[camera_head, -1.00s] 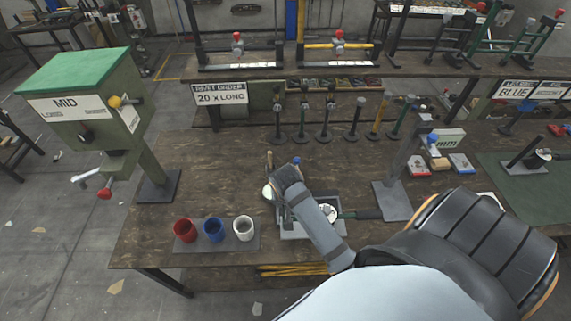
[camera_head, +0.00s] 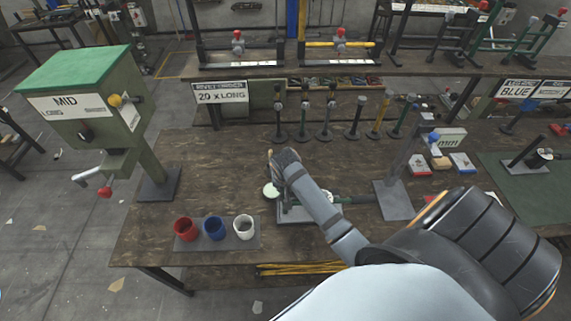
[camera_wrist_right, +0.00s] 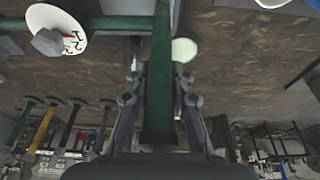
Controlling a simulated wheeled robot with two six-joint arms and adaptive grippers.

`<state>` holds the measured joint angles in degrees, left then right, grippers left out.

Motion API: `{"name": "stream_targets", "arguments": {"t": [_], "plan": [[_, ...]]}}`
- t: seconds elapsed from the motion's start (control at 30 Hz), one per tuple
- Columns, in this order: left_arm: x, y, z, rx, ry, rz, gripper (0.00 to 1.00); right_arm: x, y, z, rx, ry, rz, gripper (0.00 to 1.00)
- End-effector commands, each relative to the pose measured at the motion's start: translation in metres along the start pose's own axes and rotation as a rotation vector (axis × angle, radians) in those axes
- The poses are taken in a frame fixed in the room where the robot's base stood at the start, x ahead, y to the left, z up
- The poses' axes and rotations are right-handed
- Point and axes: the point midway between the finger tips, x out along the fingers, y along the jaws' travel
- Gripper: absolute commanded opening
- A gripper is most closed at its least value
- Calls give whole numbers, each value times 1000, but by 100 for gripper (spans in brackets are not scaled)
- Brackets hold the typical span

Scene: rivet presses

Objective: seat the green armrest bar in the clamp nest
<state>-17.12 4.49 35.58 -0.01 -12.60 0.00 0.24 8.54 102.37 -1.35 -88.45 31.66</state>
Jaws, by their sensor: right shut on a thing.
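In the right wrist view, a dark green bar (camera_wrist_right: 158,50) runs lengthwise between the two fingers of my right gripper (camera_wrist_right: 160,80), which is shut on it. The gripper is over the brown workbench. In the head view, my right arm reaches over a grey fixture base (camera_head: 292,217), which looks like the clamp nest, and hides the fingers and most of the bar. A white dial (camera_wrist_right: 58,32) and a second green bar (camera_wrist_right: 112,22) show at upper left in the wrist view. Whether the held bar touches the nest cannot be told. My left gripper is not in view.
Red (camera_head: 186,228), blue (camera_head: 214,227) and white (camera_head: 243,227) cups stand on a mat left of the fixture. A grey post (camera_head: 398,190) on a plate stands to its right. Several upright bars stand at the back. The bench's left middle is clear.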

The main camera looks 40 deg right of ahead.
Motion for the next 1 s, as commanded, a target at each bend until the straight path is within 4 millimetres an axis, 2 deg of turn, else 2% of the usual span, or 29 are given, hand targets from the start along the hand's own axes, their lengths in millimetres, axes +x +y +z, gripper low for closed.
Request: {"name": "stream_targets", "arguments": {"t": [0.13,0.33,1.0], "plan": [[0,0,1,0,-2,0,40,3,0,-13,-1,4,0,0],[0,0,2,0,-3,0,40,6,0,-22,0,4,0,0],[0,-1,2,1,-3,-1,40,13,0,-21,-1,2,0,0]]}}
